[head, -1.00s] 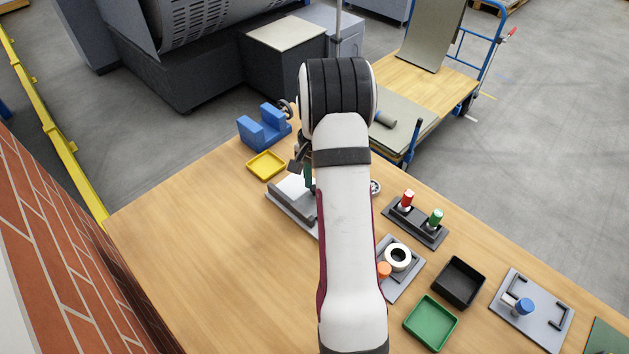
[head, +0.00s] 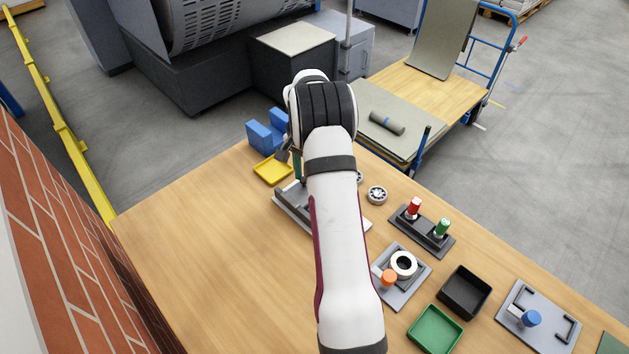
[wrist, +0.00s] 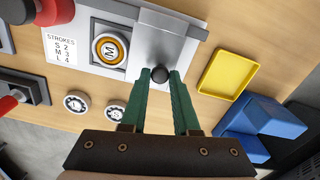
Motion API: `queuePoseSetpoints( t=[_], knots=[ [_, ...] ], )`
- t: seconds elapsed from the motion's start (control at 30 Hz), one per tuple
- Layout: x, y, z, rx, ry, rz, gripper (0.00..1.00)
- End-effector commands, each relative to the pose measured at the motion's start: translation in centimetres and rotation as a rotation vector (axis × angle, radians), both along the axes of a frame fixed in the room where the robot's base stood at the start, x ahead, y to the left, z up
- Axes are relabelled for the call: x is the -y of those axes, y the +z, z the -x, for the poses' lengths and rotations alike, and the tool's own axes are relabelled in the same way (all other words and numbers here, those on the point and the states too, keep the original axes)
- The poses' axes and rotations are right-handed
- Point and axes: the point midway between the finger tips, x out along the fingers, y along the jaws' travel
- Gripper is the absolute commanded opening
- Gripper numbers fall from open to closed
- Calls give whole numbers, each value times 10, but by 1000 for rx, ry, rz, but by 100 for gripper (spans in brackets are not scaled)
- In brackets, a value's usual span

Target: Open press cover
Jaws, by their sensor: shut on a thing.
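The press is a flat grey unit (head: 288,206) on the wooden bench, partly hidden behind my arm in the head view. In the wrist view its white face (wrist: 85,50) shows an orange-ringed round button (wrist: 110,49) marked M and a "STROKES" label (wrist: 62,48). The grey cover (wrist: 172,45) stands at the right end of this face, clear of the button, with a black ball knob (wrist: 160,73) on its near edge. My gripper (wrist: 160,82) has its green fingers shut on the knob, one on each side. In the head view my gripper (head: 298,168) is at the press's far end.
A yellow tray (head: 272,171) and a blue block (head: 266,134) sit just beyond the press. A stand with red and green handles (head: 422,230) is farther right. The bench's left part is clear.

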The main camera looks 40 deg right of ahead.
Motion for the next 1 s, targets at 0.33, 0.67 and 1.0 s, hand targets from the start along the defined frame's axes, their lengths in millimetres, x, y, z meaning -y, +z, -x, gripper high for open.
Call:
queuePoseSetpoints(
  t=[0.33, 0.67, 1.0],
  knots=[
    [0, 1, -2, 2, 1, 3, 38],
    [0, 0, -2, 0, 1, 1, 59],
    [1, 54, -3, 5, 0, 5, 59]
  ],
)
